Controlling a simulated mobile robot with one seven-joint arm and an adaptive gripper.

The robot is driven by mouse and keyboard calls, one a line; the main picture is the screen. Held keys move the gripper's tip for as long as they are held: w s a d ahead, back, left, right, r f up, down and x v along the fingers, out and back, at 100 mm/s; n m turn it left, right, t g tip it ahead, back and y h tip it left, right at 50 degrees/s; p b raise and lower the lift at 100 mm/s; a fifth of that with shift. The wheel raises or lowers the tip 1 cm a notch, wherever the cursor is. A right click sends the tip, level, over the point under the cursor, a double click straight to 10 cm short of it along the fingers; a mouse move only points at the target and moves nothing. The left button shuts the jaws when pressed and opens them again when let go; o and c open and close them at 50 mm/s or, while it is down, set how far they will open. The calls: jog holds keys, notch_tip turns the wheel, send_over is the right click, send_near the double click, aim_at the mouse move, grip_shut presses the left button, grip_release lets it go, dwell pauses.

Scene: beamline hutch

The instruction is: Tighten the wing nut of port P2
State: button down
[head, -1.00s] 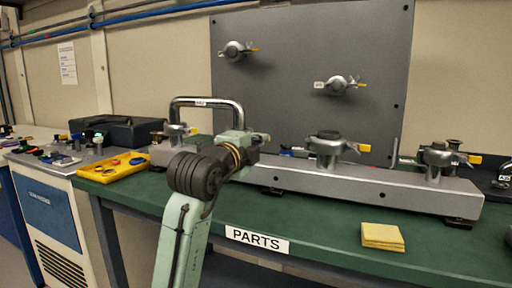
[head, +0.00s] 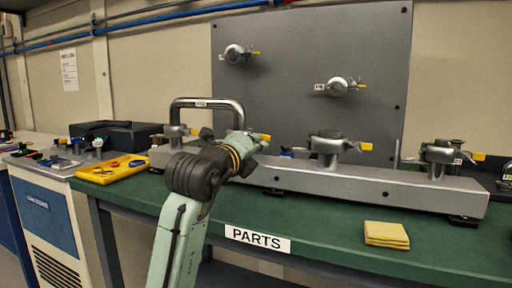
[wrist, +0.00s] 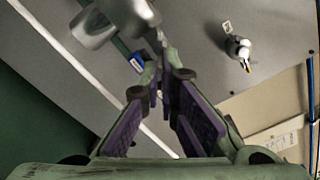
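A grey metal manifold (head: 350,184) lies along the green bench and carries several clamped ports with yellow-tipped wing nuts. The middle port (head: 328,146) and right port (head: 440,155) show clearly; the left port (head: 175,133) stands beside the bent pipe. My gripper (wrist: 165,76) is at the port near the bent pipe's right leg, which my arm mostly hides in the head view; a yellow tip (head: 265,137) shows beside it. In the wrist view its purple-padded fingers are apart, with a metal clamp (wrist: 98,24) just beyond the tips. Contact with a wing nut is unclear. The port labels are unreadable.
A bent metal pipe (head: 208,102) rises from the manifold's left end. A grey panel (head: 290,60) behind carries two more clamped ports. A yellow tray (head: 110,170) lies at left and yellow pads (head: 386,234) at front right. The front bench top is mostly clear.

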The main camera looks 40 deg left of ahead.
jog(key=shift+f, duration=0.15)
jog(key=c, duration=2.1)
grip_release()
jog(key=v, duration=1.2)
